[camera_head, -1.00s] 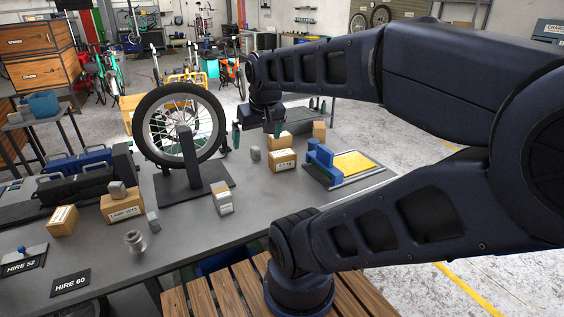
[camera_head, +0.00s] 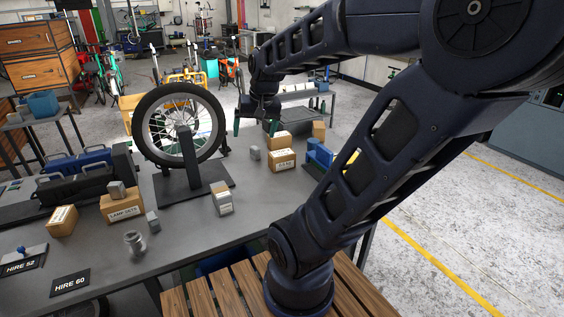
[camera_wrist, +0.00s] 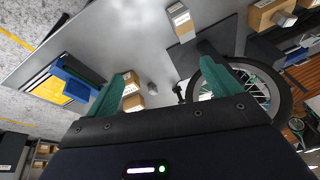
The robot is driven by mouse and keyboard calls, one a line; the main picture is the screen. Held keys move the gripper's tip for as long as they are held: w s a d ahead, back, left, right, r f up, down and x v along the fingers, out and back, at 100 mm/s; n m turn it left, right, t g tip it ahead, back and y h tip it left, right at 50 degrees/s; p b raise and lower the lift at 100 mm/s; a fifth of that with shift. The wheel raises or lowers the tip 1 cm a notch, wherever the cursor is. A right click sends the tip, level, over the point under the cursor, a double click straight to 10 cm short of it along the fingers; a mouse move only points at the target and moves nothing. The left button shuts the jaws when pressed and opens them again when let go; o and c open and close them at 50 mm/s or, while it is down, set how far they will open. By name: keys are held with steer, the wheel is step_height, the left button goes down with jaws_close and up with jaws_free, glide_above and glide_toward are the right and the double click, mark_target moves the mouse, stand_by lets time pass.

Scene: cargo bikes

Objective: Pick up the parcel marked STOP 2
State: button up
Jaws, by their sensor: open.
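No label reading STOP 2 is legible in either view. Candidate cardboard boxes stand on the grey bench: a labelled box (camera_head: 282,160) right of the wheel, a small box (camera_head: 318,131) behind it, a narrow box (camera_head: 222,200) in front of the wheel stand, a LAMP SETS box (camera_head: 122,208) and a labelled box (camera_head: 61,221) at left. My gripper (camera_head: 255,129) is above the back of the bench, its green fingers apart and empty.
A bicycle wheel on a stand (camera_head: 190,188) rises left of my gripper. A blue fixture (camera_head: 319,155) stands at right, partly hidden by my arm. Grey blocks (camera_head: 153,221), a metal fitting (camera_head: 134,242) and HIRE 60 plate (camera_head: 71,284) lie nearer. The front middle of the bench is clear.

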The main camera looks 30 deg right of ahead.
steer(key=w+d+f+m+g, duration=0.1)
steer(key=w+d+f+m, duration=0.35)
steer(key=w, duration=0.45)
steer(key=m+g+h, duration=0.3)
steer(key=m+h, duration=0.2)
steer(key=m, duration=0.6)
glide_toward(281, 153)
steer(key=f, duration=0.3)
steer(key=shift+s+a, duration=0.15)
steer(key=shift+s, duration=0.25)
steer(key=shift+w+d+m, duration=0.25)
steer(key=shift+w+d, duration=0.05)
steer(key=shift+d, duration=0.05)
steer(key=shift+h, duration=0.3)
steer(key=x, duration=0.5)
steer(key=shift+d+f, duration=0.1)
steer(key=shift+d, duration=0.05)
steer(key=shift+x, duration=2.75)
steer(key=shift+f, duration=0.1)
steer(key=shift+f, duration=0.2)
steer(key=shift+c, duration=0.2)
